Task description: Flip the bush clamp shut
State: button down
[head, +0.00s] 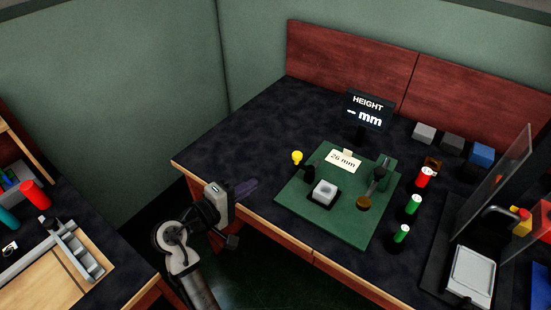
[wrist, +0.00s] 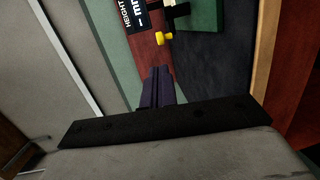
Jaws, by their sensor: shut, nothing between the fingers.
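My gripper (head: 246,187) is shut and empty, just over the table's front left edge, left of the green fixture plate (head: 345,228); its dark purple fingers also show in the wrist view (wrist: 158,90). On the plate, a pale block (head: 325,190) sits in a black holder. A yellow knob (head: 297,157) on a black part stands at the plate's left edge; the knob also shows in the wrist view (wrist: 164,39). I cannot tell which part is the bush clamp.
A height display (head: 367,112) reading "– mm" stands behind the plate, with a "26 mm" card (head: 343,161) in front. Red and green capped cylinders (head: 412,205) stand to the right, near a clear panel (head: 494,190). Grey and blue blocks (head: 481,155) lie behind. The table's left area is clear.

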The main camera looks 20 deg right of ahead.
jog(key=p, duration=0.3)
send_near(294, 158)
jog(key=x, duration=0.5)
jog(key=shift+d+r, duration=0.1)
jog(key=shift+d, duration=0.05)
jog(key=shift+p+x, duration=0.3)
jog(key=shift+x, duration=0.5)
